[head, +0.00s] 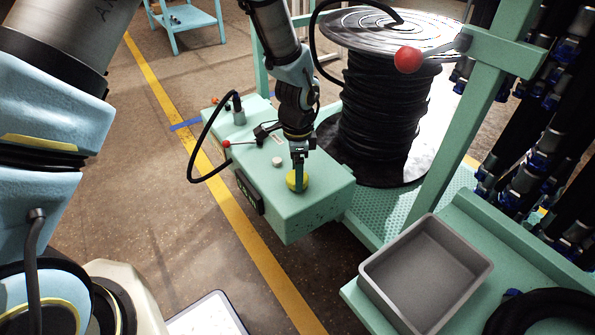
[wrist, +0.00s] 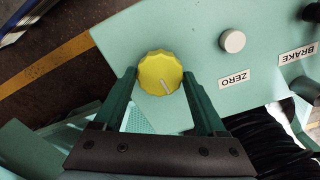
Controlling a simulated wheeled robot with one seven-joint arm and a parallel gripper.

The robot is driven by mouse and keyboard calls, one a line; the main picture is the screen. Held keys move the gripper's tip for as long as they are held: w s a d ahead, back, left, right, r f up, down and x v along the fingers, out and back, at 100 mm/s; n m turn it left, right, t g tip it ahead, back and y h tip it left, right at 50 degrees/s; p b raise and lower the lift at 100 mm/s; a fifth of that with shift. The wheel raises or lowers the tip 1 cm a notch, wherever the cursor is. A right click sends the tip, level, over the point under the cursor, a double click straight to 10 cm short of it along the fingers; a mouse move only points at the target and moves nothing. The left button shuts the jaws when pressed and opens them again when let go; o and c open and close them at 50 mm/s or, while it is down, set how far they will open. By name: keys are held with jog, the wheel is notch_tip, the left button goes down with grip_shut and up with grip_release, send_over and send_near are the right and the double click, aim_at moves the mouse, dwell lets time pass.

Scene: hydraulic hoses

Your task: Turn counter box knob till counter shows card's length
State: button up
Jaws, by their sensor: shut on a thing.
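The counter box (head: 277,203) is a pale green box with a dark counter window (head: 249,192) on its front side. I cannot read the digits at this size. A yellow knob (head: 298,181) sits on its top near the right end, and it also shows in the wrist view (wrist: 157,70) with a pale pointer mark toward the lower right. My gripper (head: 299,178) points down over the box and is shut on the knob, with a green finger on each side of it in the wrist view (wrist: 161,80). I see no readable length card.
A white button (wrist: 232,41) labelled ZERO and a BRAKE label (wrist: 298,53) are beside the knob. A red-tipped lever (head: 227,144) and a black hose loop stand left on the box. A hose reel (head: 383,120) is behind, and a grey tray (head: 426,272) is at right.

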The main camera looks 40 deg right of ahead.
jog(key=shift+r+n+p, duration=0.1)
jog(key=shift+n+p, duration=0.6)
jog(key=shift+n, duration=0.6)
jog(key=shift+n+p, duration=0.55)
jog(key=shift+n, duration=0.85)
jog(key=o, duration=1.3)
